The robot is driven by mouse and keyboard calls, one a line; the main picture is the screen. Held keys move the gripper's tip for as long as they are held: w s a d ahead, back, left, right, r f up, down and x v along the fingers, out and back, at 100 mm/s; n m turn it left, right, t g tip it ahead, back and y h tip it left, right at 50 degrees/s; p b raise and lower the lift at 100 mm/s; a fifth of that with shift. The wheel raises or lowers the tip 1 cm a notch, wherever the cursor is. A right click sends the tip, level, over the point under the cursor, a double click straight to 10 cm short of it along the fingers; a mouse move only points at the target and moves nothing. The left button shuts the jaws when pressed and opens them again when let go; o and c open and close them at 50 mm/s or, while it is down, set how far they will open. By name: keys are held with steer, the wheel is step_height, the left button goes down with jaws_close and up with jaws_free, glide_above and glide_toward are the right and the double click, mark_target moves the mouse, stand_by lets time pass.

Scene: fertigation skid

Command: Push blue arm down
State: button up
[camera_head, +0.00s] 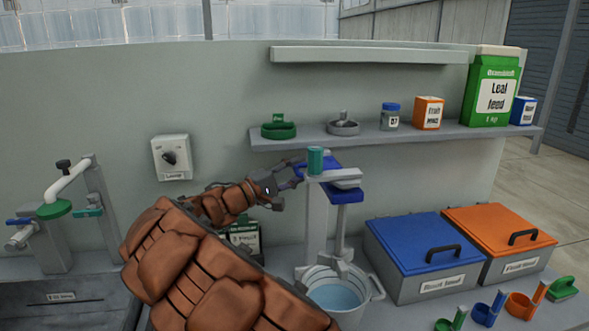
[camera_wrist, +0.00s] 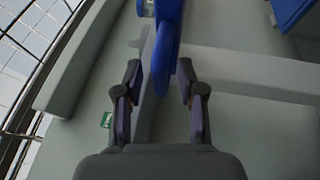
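The blue arm (camera_head: 303,171) sits at the top of a grey stand (camera_head: 317,217) in the head view, beside a teal cylinder (camera_head: 315,160). In the wrist view, the blue arm (camera_wrist: 168,40) runs down from the top edge, its rounded end between my fingertips. My gripper (camera_head: 292,176) is at the left end of the blue arm. In the wrist view my gripper (camera_wrist: 160,78) is open, with a finger on each side; the right finger looks closer to the blue arm. I cannot tell whether they touch.
A bucket of water (camera_head: 338,295) stands below the stand. A blue-lidded bin (camera_head: 425,250) and an orange-lidded bin (camera_head: 500,238) stand to the right. A shelf (camera_head: 375,136) with a green carton (camera_head: 492,90) and small containers runs behind. A tap assembly (camera_head: 62,208) is at left.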

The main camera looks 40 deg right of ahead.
jaws_close()
stand_by(0.3)
stand_by(0.5)
